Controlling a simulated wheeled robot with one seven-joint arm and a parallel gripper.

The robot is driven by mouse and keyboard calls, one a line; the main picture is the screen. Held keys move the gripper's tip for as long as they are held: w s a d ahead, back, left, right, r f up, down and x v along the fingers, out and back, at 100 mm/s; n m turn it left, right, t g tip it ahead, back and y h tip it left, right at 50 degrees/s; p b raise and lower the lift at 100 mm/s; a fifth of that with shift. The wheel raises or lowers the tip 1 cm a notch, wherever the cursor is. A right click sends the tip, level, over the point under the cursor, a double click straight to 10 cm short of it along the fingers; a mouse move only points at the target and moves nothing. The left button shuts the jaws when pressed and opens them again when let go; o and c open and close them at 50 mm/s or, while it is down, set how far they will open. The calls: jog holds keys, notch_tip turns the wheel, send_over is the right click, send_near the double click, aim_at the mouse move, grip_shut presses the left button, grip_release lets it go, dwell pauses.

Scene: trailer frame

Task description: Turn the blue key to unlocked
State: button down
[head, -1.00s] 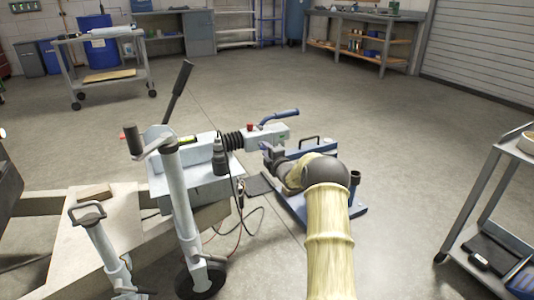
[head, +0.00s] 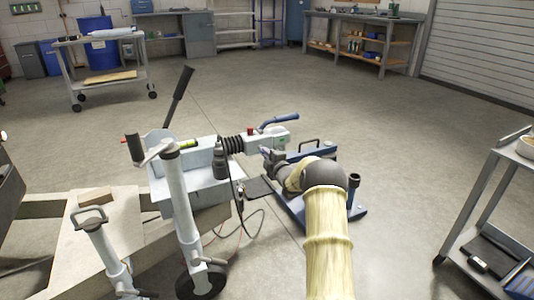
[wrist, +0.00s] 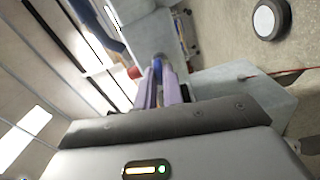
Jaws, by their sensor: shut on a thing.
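The trailer's grey coupling head (head: 272,139), with a blue lever (head: 281,118) on top and a red knob (head: 252,131), is in the middle of the head view. My gripper (head: 266,154) is just below and in front of it, small and partly hidden by my wrist. In the wrist view my gripper (wrist: 160,78) has its two fingers close together, shut on the blue key (wrist: 157,65). Only a small blue part of the key shows between the fingertips. Which way the key is turned I cannot tell.
A blue stand (head: 348,212) with an upright post lies on the floor beneath my arm. The jack post (head: 184,215) and a hanging cable (head: 240,185) are left of it. A shelf cart (head: 505,195) stands at right. Open floor lies behind.

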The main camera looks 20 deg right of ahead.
jog(key=shift+f+m+p, duration=0.15)
jog(key=shift+m+p, duration=4.95)
jog(key=shift+m, duration=3.1)
jog(key=c, duration=1.5)
grip_release()
jog(key=s+p, duration=0.2)
jog(key=s, duration=0.3)
jog(key=s+p, duration=0.2)
jog(key=s, duration=0.4)
jog(key=s+p, duration=0.2)
jog(key=s, duration=0.4)
jog(key=shift+s+d, duration=0.25)
jog(key=shift+d, duration=0.05)
